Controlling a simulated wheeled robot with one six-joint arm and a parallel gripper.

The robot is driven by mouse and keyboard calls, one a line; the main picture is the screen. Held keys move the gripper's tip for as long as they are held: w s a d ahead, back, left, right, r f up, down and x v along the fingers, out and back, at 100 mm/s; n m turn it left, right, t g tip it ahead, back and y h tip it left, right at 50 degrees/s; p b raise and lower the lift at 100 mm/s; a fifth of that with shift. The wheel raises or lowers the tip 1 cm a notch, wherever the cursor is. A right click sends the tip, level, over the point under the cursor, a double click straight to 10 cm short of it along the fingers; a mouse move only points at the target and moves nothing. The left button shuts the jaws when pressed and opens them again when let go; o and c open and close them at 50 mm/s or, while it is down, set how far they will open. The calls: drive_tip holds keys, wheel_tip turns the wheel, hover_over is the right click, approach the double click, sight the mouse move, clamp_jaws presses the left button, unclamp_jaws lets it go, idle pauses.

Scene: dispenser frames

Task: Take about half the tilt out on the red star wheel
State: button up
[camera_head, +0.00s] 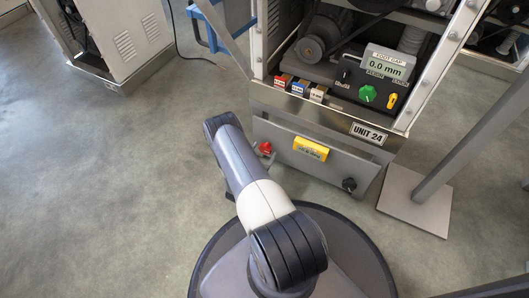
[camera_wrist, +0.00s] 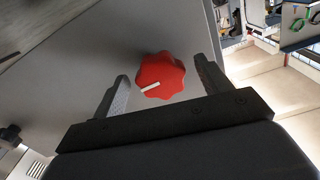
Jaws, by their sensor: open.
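The red star wheel (camera_wrist: 160,75) shows in the wrist view on a flat grey panel. It has rounded lobes, and a white line on its face points to the lower left. My gripper (camera_wrist: 161,70) is open, with one dark finger to each side of the wheel; I cannot tell whether either finger touches it. In the head view the red wheel (camera_head: 265,148) is small, at the left of the low grey panel (camera_head: 325,171) under Unit 24. My arm reaches toward it there, and the gripper is hidden. A display (camera_head: 388,66) above reads 0.0 mm under "FOOT GAP".
Above are a green knob (camera_head: 368,93) and a yellow knob (camera_head: 391,101). A grey post on a base plate (camera_head: 412,205) stands at the right.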

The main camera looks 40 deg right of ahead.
drive_tip(key=shift+w+d, duration=0.25)
drive_tip(key=shift+d, duration=0.45)
drive_tip(key=shift+c, duration=0.4)
drive_tip(key=c, duration=0.9)
